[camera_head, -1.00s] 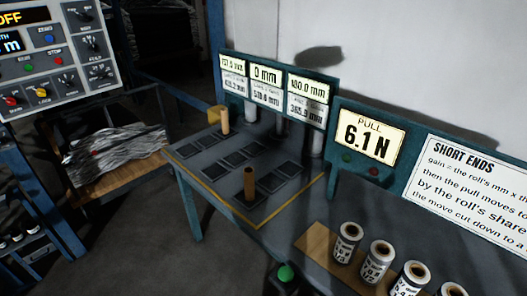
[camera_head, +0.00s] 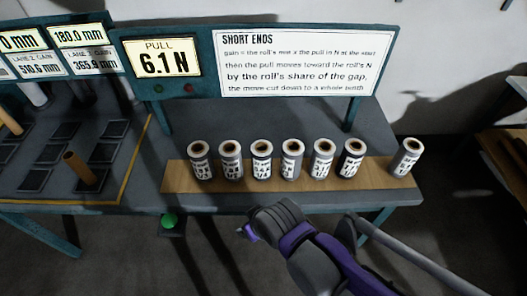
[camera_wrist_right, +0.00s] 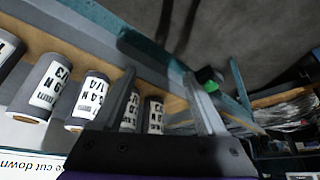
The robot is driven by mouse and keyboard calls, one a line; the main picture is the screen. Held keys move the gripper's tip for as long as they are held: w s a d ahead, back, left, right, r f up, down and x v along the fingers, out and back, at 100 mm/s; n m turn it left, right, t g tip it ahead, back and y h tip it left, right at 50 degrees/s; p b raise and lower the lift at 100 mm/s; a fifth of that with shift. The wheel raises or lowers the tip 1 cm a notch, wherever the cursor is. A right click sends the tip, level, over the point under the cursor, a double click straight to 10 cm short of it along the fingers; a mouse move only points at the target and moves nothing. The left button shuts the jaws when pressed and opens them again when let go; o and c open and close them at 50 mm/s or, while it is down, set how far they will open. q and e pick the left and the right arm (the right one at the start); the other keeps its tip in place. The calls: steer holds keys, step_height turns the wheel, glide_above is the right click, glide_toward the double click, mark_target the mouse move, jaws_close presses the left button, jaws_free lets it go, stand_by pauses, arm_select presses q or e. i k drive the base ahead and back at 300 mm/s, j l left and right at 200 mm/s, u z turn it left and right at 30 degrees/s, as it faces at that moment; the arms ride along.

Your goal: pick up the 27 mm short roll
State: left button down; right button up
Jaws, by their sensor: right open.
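Several short grey rolls with white labels and brown cores stand upright on a wooden board (camera_head: 385,180). The leftmost roll (camera_head: 201,161) begins a close row, and the rightmost roll (camera_head: 405,158) stands apart. The label print is too small to tell which roll is 27 mm. My right gripper (camera_wrist_right: 165,92) is open, its two fingers spread in the wrist view. Rolls show beyond and left of the fingers there, including one roll (camera_wrist_right: 38,88); none is gripped. In the head view my purple right arm is in front of the board, its fingertips unclear. My left gripper is out of view.
A pull display (camera_head: 160,57) reads 6.1 N, beside a "SHORT ENDS" sign (camera_head: 295,60) behind the rolls. A brown cylinder (camera_head: 79,168) stands among dark square pads at left. A green knob (camera_head: 169,221) is below the bench's front edge.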

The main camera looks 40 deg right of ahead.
mark_target(292, 149)
steer(key=z, duration=1.65)
steer(key=i+l+u, duration=0.1)
steer(key=l+u, duration=0.35)
steer(key=l, duration=0.15)
